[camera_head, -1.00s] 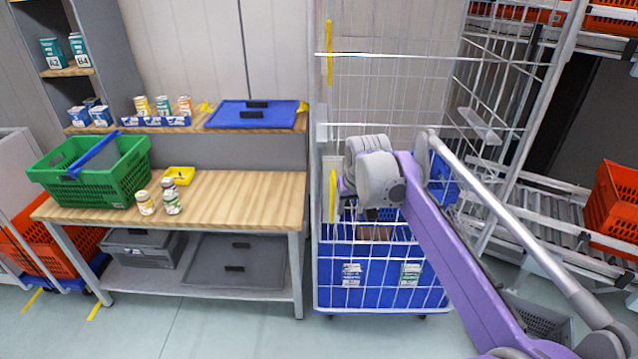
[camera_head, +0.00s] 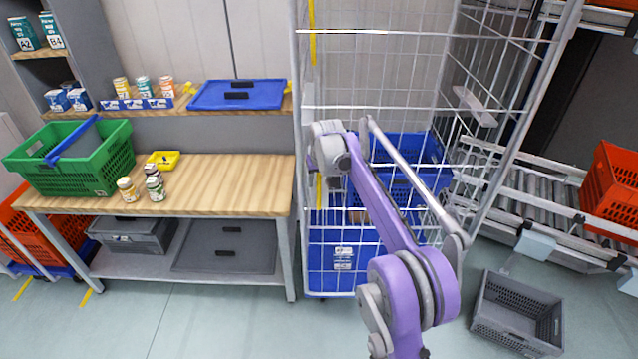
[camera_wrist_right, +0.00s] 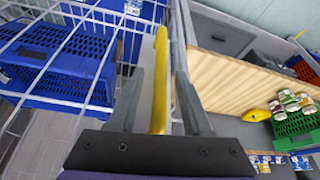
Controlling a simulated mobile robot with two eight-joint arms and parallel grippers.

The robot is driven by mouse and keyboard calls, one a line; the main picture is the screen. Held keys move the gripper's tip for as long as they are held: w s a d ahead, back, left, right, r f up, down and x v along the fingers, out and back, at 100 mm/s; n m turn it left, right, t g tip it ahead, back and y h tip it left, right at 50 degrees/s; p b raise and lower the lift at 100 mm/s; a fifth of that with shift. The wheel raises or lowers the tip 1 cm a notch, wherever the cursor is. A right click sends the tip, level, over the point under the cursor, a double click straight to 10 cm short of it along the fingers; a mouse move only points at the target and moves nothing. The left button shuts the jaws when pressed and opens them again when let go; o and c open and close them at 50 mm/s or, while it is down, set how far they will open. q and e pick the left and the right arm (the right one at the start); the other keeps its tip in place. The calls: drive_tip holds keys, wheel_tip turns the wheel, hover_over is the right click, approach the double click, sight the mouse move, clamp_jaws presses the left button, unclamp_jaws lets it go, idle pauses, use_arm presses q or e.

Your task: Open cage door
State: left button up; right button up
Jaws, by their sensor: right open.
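The cage (camera_head: 465,75) is a tall white wire cart right of the wooden workbench. Its wire front (camera_head: 360,108) spans the side facing me, with a yellow vertical bar (camera_head: 312,35) along the left edge. In the right wrist view the yellow bar (camera_wrist_right: 160,60) runs between the two fingers of my right gripper (camera_wrist_right: 160,78), which is open around it. I cannot tell whether either finger touches it. In the head view my right wrist is at the cage's left front edge and hides the fingertips. My left gripper is not in view.
Blue crates (camera_head: 405,150) sit inside the cage. The workbench (camera_head: 225,185) stands close on its left, holding a green basket (camera_head: 75,172) and small jars. A grey crate (camera_head: 518,312) lies on the floor at right, near a roller conveyor (camera_head: 535,195). Floor in front is clear.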

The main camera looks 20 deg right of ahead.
drive_tip(key=shift+x, duration=0.85)
clamp_jaws()
idle(0.8)
